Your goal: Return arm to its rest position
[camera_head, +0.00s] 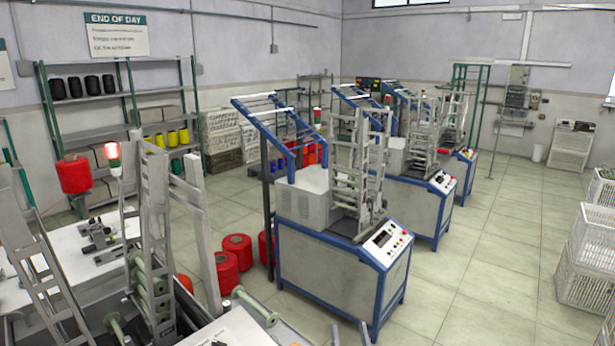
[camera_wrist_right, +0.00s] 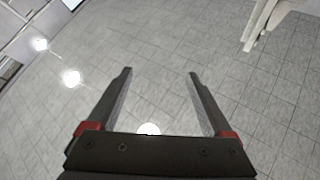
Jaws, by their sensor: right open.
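My right gripper (camera_wrist_right: 160,72) is open in the right wrist view. Its two dark fingers stand well apart with only tiled floor showing between them, so it holds nothing. In the head view, two small grey tips at the bottom edge appear to be the same gripper (camera_head: 349,331); the rest of it is cut off. It is in front of the nearest blue-framed winding machine (camera_head: 330,270), and its exact distance from the machine cannot be told. My left gripper is not in view.
A near machine with a pale upright frame (camera_head: 155,230) and green rollers stands at lower left. Red thread cones (camera_head: 227,272) sit on the floor beside it. White crates (camera_head: 588,262) stand at right. The tiled floor (camera_head: 490,270) between machines and crates is clear.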

